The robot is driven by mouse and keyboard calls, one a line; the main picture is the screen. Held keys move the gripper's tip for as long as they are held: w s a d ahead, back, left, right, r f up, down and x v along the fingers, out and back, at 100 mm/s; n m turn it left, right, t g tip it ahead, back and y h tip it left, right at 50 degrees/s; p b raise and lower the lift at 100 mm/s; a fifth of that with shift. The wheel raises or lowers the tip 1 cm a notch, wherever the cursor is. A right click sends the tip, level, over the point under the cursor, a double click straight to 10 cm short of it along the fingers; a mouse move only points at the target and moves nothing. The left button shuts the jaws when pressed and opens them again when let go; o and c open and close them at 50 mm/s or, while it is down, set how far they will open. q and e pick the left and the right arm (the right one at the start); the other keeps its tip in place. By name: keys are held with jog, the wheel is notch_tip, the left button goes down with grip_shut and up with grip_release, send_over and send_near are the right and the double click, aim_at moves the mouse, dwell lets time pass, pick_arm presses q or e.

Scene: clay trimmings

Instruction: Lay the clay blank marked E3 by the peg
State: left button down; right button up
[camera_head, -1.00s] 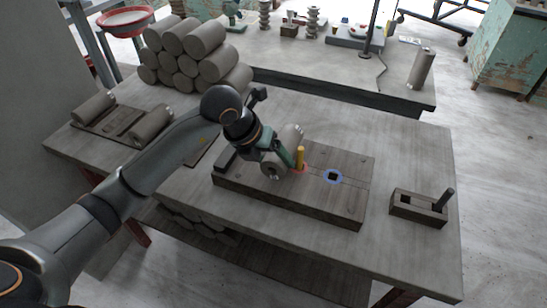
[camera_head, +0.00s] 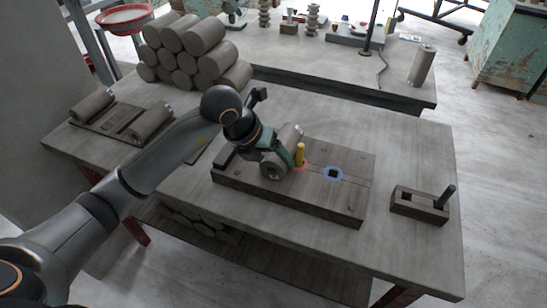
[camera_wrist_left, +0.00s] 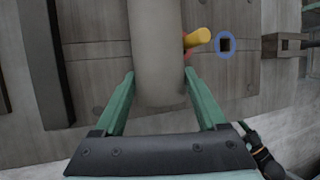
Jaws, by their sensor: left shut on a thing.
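A grey clay cylinder (camera_head: 288,138) lies across the dark wooden board (camera_head: 330,207), just left of the yellow peg (camera_head: 300,154). My left gripper (camera_head: 276,152) is shut around it; in the left wrist view the green fingers (camera_wrist_left: 158,90) flank the grey cylinder (camera_wrist_left: 157,45). The peg stands upright in a red-ringed hole and also shows close beside the cylinder in the left wrist view (camera_wrist_left: 198,38). I cannot read any mark on the cylinder. Whether it rests fully on the board is hard to tell. My right gripper is not in view.
A blue-ringed square hole (camera_head: 333,175) lies right of the peg. A dark slotted block with a handle (camera_head: 419,206) stands at the table's right. A rack with two cylinders (camera_head: 121,124) is at the left. A cylinder stack (camera_head: 190,52) stands behind. Bare table lies in front right.

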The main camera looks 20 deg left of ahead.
pick_arm(q)
jog(key=shift+r, duration=0.1)
jog(key=shift+c, duration=1.1)
grip_release()
jog(key=shift+o, duration=1.1)
jog(key=shift+f, duration=0.2)
jog(key=v, duration=1.2)
jog(key=shift+s+r+p, duration=0.2)
jog(key=shift+r+p, duration=0.15)
jog(key=shift+p, duration=0.05)
jog(key=shift+a, duration=0.15)
